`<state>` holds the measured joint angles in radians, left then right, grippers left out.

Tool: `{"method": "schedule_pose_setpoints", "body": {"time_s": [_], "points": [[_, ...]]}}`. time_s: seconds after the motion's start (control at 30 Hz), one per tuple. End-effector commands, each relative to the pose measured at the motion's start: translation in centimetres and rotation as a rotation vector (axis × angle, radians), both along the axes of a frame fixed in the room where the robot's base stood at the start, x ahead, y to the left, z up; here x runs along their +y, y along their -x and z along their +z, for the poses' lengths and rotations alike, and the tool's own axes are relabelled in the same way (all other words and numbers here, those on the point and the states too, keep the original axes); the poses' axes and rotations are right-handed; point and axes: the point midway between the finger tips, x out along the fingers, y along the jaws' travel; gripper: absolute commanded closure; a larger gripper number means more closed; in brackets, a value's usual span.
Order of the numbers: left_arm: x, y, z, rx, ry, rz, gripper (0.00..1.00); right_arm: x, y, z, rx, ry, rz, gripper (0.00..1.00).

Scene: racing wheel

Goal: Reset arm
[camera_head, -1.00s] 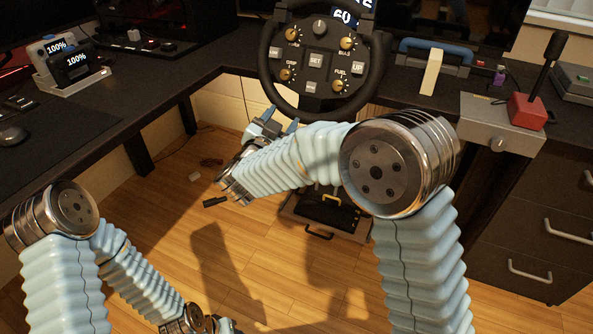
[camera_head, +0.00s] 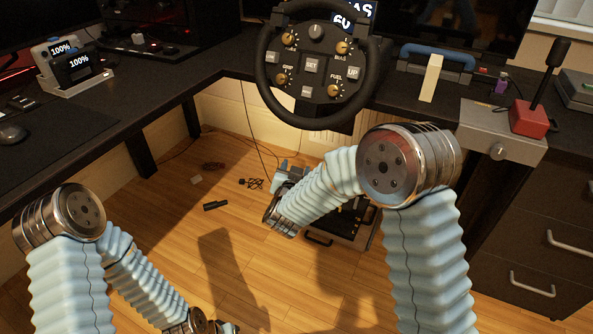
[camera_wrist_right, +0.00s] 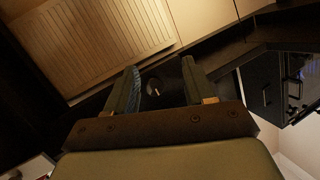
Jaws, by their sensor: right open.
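My right gripper (camera_head: 284,176) is below the racing wheel (camera_head: 312,65) in the head view, low over the floor and apart from the wheel. In the right wrist view the right gripper (camera_wrist_right: 160,90) has its two fingers spread with nothing between them. My left arm hangs at the lower left of the head view, and its end (camera_head: 205,322) is cut by the bottom edge. Whether the left gripper is open or shut cannot be made out.
The dark desk (camera_head: 100,115) runs along the left and back. A red-based shifter (camera_head: 530,117) stands on a grey box at the right, above drawers (camera_head: 530,255). A pedal unit (camera_head: 352,222) lies on the floor near my right forearm.

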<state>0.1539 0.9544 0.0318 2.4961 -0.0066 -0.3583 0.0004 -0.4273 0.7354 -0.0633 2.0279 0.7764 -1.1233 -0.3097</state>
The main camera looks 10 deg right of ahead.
Motion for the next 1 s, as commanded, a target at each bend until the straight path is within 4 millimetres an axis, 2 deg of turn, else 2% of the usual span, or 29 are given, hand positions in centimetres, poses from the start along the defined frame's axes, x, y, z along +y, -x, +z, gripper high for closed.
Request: {"method": "schedule_pose_setpoints", "body": {"time_s": [0.4,0.47,0.57,0.67,0.7,0.77,0.8,0.87,0.9,1.0], "points": [[0.4,-0.1,0.0,-0.003,-0.007,0.011,0.61,0.0,0.0,0.0,-0.001,0.0,0.0,0.46],[0.6,-0.1,-0.1,-0.003,-0.011,0.015,0.61,-0.3,0.3,-1.5,0.033,0.001,0.018,0.46],[0.5,-0.1,-0.1,-0.003,-0.01,0.013,0.61,-1.0,1.6,-6.4,0.154,-0.012,0.087,0.46],[0.5,-0.1,0.0,-0.003,-0.01,0.013,0.61,-1.7,5.2,-13.5,0.351,-0.051,0.191,0.46],[0.5,-0.1,0.0,-0.003,-0.01,0.013,0.61,-1.9,7.3,-16.4,0.444,-0.076,0.234,0.46],[0.5,-0.1,0.0,-0.003,-0.01,0.013,0.61,-2.2,11.0,-20.3,0.583,-0.119,0.295,0.46],[0.5,-0.1,0.0,-0.003,-0.01,0.013,0.61,-2.3,13.7,-22.5,0.674,-0.152,0.333,0.46],[0.5,-0.1,0.0,-0.003,-0.01,0.013,0.61,-2.3,17.7,-25.1,0.801,-0.201,0.385,0.46],[0.5,-0.1,0.0,-0.003,-0.01,0.013,0.61,-2.2,20.4,-26.4,0.88,-0.235,0.415,0.46],[0.5,-0.1,0.0,-0.003,-0.01,0.013,0.61,-2.0,26.1,-28.3,1.041,-0.307,0.479,0.46]]}}
